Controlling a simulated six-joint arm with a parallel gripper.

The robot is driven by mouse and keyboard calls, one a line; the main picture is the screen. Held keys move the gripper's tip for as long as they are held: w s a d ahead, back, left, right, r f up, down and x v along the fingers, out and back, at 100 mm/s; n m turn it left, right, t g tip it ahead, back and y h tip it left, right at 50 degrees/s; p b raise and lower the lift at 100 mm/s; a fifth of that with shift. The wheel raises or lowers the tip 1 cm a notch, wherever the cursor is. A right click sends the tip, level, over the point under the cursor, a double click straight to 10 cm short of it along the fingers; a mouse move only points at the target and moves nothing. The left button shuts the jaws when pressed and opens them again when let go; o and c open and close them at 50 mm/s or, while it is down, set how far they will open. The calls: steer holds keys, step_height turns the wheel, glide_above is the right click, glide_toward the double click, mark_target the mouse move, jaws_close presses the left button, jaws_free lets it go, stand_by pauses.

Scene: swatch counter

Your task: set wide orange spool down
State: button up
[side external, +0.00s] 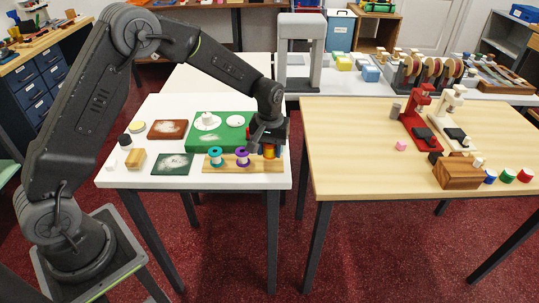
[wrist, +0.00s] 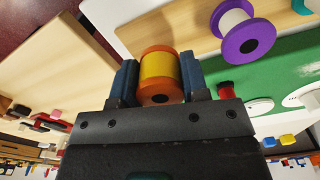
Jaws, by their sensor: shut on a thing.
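The wide orange spool has orange flanges and yellow thread and shows in the wrist view (wrist: 158,72). My gripper (wrist: 158,82) is shut on it, one finger on each side. In the side view the spool (side external: 269,152) is under my gripper (side external: 268,143), at the right end of a wooden board (side external: 228,163). I cannot tell whether it touches the board. A purple spool with white thread (side external: 242,156) and a teal spool (side external: 215,157) stand on the board to its left.
A green board (side external: 200,132) with white discs lies behind the wooden board. A red spool (wrist: 226,89) shows beside my gripper in the wrist view. A dark green swatch (side external: 173,164) lies left of the wooden board. The white table's right edge is close to the held spool.

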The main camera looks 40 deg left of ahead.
steer(key=shift+f, duration=1.3)
steer(key=shift+f, duration=0.1)
steer(key=o, duration=0.9)
